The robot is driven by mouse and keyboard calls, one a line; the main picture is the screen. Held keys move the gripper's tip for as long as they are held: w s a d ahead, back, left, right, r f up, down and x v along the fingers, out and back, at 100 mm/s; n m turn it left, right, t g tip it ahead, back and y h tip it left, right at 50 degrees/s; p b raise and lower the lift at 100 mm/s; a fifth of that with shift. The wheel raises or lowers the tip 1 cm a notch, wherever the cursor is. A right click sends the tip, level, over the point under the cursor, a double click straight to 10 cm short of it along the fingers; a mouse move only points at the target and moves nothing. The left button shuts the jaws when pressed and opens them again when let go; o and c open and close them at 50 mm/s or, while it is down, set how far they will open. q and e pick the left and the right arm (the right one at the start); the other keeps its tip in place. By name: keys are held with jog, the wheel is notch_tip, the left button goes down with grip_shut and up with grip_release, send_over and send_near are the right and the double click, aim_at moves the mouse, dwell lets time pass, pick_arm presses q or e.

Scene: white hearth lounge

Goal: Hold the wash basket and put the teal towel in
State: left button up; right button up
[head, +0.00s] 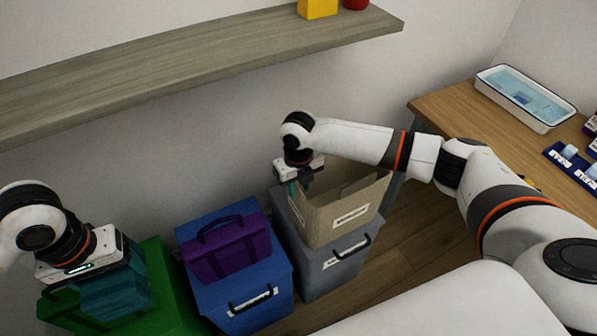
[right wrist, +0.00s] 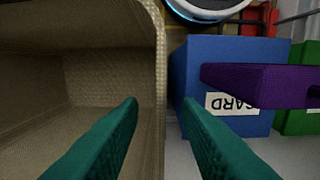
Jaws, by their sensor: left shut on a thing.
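The wash basket (head: 348,215) is a tan, open-topped box with a white label, standing on a grey lidded bin. My right gripper (head: 295,188) is at its left wall in the head view. In the right wrist view the right gripper (right wrist: 161,108) is open, with one teal finger on the inner side of the basket wall (right wrist: 157,60) and one on the outer side, with gaps showing. The teal towel (head: 118,292) is a folded block at the lower left. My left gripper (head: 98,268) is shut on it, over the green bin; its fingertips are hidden.
A blue bin (head: 245,295) with a purple bag (head: 225,248) on it stands between the green bin (head: 172,290) and grey bin (head: 335,268). A shelf (head: 200,65) runs above. A wooden table (head: 455,105) with a white tray (head: 525,98) is at right.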

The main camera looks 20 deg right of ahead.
aim_at(299, 196)
jog(key=shift+f, duration=2.35)
grip_shut()
grip_release()
